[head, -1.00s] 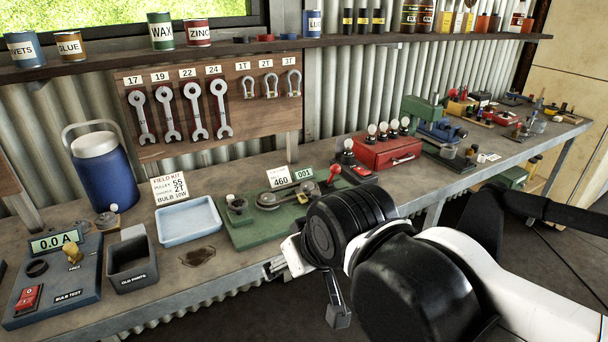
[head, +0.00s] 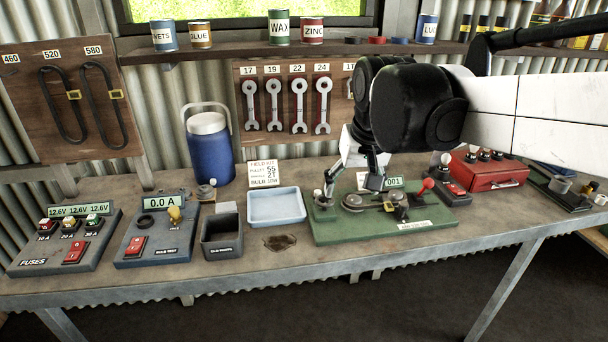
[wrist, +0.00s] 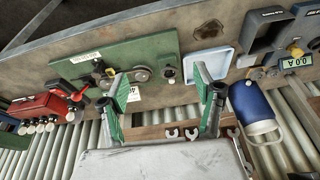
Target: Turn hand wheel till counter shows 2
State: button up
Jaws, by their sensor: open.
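The green board (head: 440,220) lies on the bench and also shows in the wrist view (wrist: 155,50). A red-knobbed lever (head: 427,186) stands at the right end of the board. I cannot tell for certain which part is the hand wheel. My gripper (head: 354,183) is open and empty above the back left of the board, and its spread fingers also show in the wrist view (wrist: 160,88). It partly hides the label behind.
A blue tray (head: 276,222), a dark bin (head: 221,250) and a bulb tester (head: 158,252) stand left of the board. A blue jug (head: 209,158) is behind. A red box (head: 490,172) stands to the right. The wrench rack (head: 262,135) hangs behind my arm.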

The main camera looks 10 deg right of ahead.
jog(key=w+g+p, duration=0.1)
jog(key=w+g, duration=0.1)
jog(key=w, duration=0.9)
jog(key=m+g, duration=0.1)
jog(key=g, duration=0.1)
send_near(325, 199)
notch_tip(325, 199, down, 9)
jog(key=shift+s+p, duration=0.1)
jog(key=shift+p, duration=0.3)
jog(key=shift+c, duration=0.5)
jog(key=c, duration=1)
jog(key=shift+c, duration=0.2)
jog(key=shift+n, duration=0.3)
jog(key=n+b, duration=0.2)
jog(key=n, duration=0.1)
jog(key=shift+n, duration=0.4)
jog(key=n+b, duration=0.2)
jog(key=n, duration=0.3)
